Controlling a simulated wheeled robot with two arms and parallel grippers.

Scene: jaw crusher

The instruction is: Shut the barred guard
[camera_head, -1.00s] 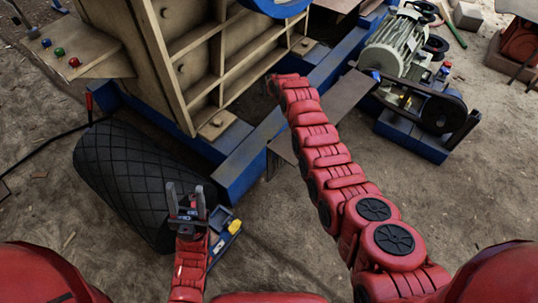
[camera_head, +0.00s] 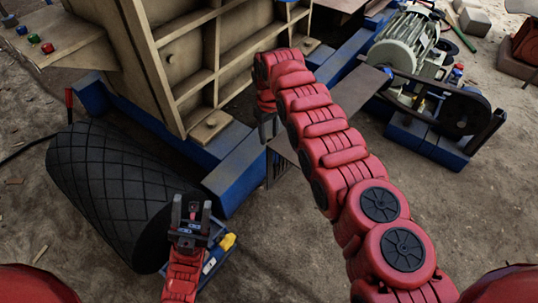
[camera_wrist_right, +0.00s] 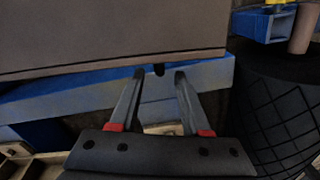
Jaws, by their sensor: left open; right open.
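A small dark barred piece (camera_head: 278,170), probably the barred guard, shows at the near end of a flat brown plate (camera_head: 348,97) beside the crusher's blue frame. My right arm covers much of it, so its angle is hard to tell. My right gripper (camera_head: 267,132) points down beside it, partly hidden by its wrist. In the right wrist view the gripper (camera_wrist_right: 159,76) is open and empty, with its fingertips just below a brown plate edge (camera_wrist_right: 110,62) and before a blue beam (camera_wrist_right: 60,105). My left gripper (camera_head: 191,210) is open and empty, low at the left.
The ribbed beige crusher body (camera_head: 190,60) stands on a blue frame (camera_head: 240,172). A black textured roll (camera_head: 105,190) lies close to my left gripper. A motor with a belt drive (camera_head: 410,55) is at the upper right. Dirt floor is free at the lower right.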

